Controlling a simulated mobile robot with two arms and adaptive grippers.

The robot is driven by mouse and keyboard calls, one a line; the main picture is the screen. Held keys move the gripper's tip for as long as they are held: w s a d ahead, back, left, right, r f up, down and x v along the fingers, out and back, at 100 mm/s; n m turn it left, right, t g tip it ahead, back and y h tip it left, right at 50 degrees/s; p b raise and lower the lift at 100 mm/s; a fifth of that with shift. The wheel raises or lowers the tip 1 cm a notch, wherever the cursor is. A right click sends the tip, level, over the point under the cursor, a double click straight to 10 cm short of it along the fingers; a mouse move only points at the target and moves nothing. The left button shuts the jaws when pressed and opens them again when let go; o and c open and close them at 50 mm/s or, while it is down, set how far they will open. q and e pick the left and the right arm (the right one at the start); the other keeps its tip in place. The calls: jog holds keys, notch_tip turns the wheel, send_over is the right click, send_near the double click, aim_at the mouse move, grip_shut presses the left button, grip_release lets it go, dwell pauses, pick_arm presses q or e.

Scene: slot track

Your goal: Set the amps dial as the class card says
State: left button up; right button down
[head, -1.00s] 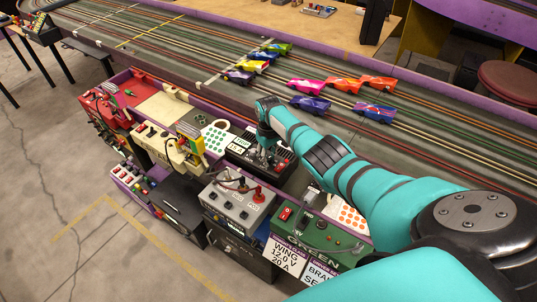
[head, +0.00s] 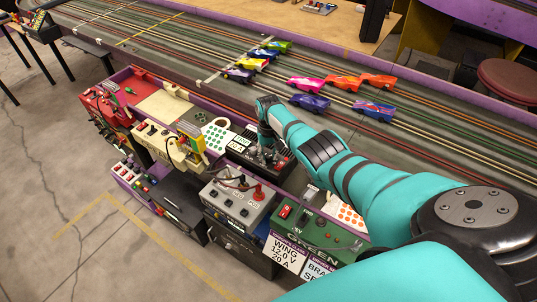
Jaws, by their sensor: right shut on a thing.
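My right gripper (head: 264,158) reaches down onto the black box (head: 283,166) with the vented top, behind the grey unit. It is shut on a small knob there; the fingers and wrist hide most of it, so its setting and label cannot be read. Two small white readouts (head: 242,140) sit on the box beside the gripper, too small to read surely. A white card (head: 286,254) hangs at the front and reads "WING 12.0 V 20 A". My left gripper is not in view.
A grey unit (head: 238,196) with knobs and red and black terminals stands just in front. A green unit (head: 315,232) with a red switch is to the right. Several toy cars (head: 310,103) stand on the slot track (head: 190,62) behind.

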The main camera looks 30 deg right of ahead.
aim_at(268, 156)
jog(key=c, duration=1.4)
grip_release()
notch_tip(268, 156, up, 12)
